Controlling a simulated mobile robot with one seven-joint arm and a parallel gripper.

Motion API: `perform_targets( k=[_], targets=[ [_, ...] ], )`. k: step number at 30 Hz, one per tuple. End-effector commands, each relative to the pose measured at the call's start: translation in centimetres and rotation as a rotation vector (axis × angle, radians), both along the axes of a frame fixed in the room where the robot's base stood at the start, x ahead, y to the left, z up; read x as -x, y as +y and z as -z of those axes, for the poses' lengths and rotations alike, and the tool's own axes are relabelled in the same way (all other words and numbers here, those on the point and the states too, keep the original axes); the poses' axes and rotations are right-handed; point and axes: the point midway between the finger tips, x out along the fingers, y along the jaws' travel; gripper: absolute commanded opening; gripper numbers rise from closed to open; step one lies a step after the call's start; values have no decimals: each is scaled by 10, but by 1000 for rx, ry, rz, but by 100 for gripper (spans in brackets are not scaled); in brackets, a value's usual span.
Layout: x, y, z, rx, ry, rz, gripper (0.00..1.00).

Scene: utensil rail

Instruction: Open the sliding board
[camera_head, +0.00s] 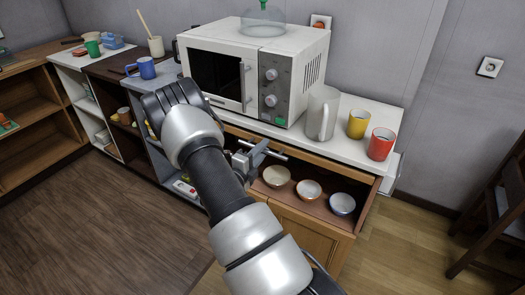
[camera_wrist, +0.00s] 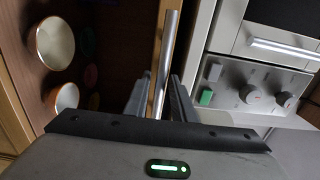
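A metal bar handle (camera_head: 264,149) is at the front of the wooden edge just under the white countertop, below the microwave. In the wrist view the bar (camera_wrist: 170,40) runs alongside a narrow wooden strip (camera_wrist: 157,42), which seems to be the front of the sliding board. The strip looks flush with the cabinet front. My gripper (camera_head: 252,157) is at this bar. In the wrist view my gripper (camera_wrist: 160,85) is open, with one finger on each side of the bar and small gaps visible. My arm hides part of the cabinet front in the head view.
Below the bar, an open shelf holds bowls (camera_head: 309,190). Above, the countertop (camera_head: 290,130) carries a microwave (camera_head: 250,72), a grey pitcher (camera_head: 322,113), a yellow cup (camera_head: 358,124) and a red cup (camera_head: 381,144). Floor in front is clear; a dark chair (camera_head: 500,215) stands right.

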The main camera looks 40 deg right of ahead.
Motion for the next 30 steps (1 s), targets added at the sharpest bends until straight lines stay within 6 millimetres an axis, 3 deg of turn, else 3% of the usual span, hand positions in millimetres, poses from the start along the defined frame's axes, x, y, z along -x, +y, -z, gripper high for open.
perform_targets(
  k=[2,6,17,23,30],
  targets=[
    [0,0,0,0,0,0,23],
    [0,0,0,0,0,0,0],
    [3,8,-1,-1,1,-1,0],
    [15,40,-2,-1,4,-5,0],
    [43,110,-3,0,4,-10,0]
  ],
)
